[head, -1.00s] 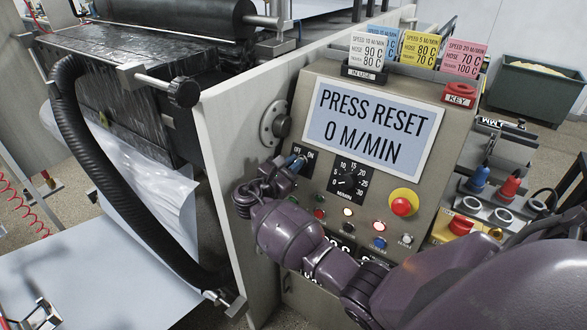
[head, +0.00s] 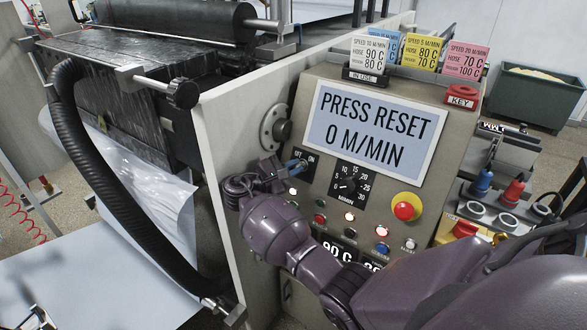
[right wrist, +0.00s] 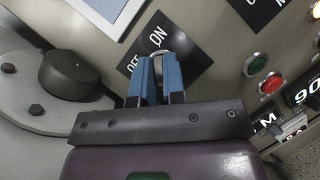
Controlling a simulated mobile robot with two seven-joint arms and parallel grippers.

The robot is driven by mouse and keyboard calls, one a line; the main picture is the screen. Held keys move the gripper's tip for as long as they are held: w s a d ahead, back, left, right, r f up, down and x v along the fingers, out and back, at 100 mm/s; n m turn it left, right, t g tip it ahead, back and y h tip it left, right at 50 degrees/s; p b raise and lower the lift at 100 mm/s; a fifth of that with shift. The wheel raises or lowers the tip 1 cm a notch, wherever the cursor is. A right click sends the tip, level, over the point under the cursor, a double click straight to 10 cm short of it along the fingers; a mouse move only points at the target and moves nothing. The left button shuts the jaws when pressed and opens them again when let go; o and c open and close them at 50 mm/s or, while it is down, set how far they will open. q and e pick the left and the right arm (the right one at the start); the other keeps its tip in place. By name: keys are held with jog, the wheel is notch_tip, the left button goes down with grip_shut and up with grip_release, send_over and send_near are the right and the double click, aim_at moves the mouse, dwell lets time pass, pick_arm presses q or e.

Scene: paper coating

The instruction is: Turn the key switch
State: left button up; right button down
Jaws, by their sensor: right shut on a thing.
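The key switch plate (head: 311,170), marked OFF and ON, is on the sloped control panel, left of the speed dial. My right gripper (head: 296,165) reaches it from the left, with its wrist tilted. In the right wrist view, the blue fingers (right wrist: 158,76) are shut on the small grey key (right wrist: 160,55) in front of the black plate (right wrist: 178,38). The fingers hide much of the key, so its exact angle is unclear. The display (head: 372,130) reads PRESS RESET, 0 M/MIN. My left gripper is not in view.
A speed dial (head: 348,186), a red emergency button with yellow collar (head: 406,206) and several small lamps and buttons sit close by. A round flange (right wrist: 70,75) is left of the gripper. Coloured cards (head: 422,52) stand on top.

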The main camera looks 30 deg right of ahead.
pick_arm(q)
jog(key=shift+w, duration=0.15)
pick_arm(e)
jog(key=shift+f, duration=0.1)
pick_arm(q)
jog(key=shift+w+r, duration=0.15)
pick_arm(e)
jog(key=c, duration=1.2)
grip_release()
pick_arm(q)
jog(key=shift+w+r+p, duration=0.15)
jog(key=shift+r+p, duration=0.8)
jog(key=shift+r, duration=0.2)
pick_arm(e)
notch_tip(320, 180, up, 20)
